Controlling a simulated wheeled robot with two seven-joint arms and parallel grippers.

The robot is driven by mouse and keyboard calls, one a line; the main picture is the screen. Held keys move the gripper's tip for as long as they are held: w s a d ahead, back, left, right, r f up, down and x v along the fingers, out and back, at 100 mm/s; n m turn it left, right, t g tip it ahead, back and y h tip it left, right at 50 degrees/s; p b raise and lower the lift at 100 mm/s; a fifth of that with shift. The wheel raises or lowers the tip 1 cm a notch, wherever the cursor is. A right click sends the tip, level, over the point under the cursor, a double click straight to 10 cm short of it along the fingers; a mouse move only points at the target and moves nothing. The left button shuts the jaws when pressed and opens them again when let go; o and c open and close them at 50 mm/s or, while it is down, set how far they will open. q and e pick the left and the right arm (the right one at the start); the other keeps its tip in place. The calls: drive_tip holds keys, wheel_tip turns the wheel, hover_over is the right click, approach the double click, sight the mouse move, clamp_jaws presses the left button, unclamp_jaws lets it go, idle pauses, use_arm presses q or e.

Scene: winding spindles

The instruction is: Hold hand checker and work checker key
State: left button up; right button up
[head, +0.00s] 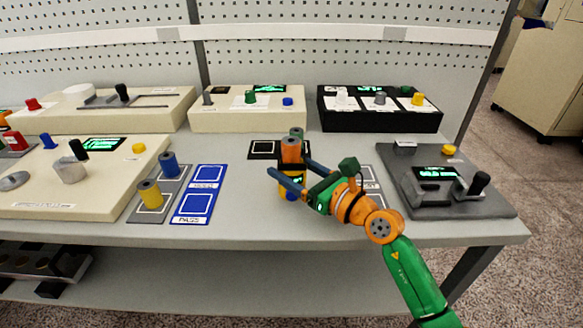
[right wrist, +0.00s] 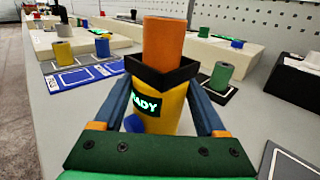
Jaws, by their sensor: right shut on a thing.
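The hand checker (head: 291,193) is a yellow upright body with a black square collar, a lit screen and a blue key low on its side. In the right wrist view the checker (right wrist: 165,108) reads "READY" in part, and the blue key (right wrist: 133,123) shows at its left. An orange spindle (head: 291,150) stands upright in the collar. My right gripper (head: 289,168) is shut on the hand checker, one blue finger on each side. I cannot tell if the checker touches the table. My left gripper is not in view.
A green spindle (right wrist: 220,78) stands on a black-framed mat just behind the checker. Blue PASS and hold pads (head: 193,205) and a grey tray with yellow (head: 150,195) and blue spindles lie left. A dark grey device (head: 440,190) stands right. Consoles line the back.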

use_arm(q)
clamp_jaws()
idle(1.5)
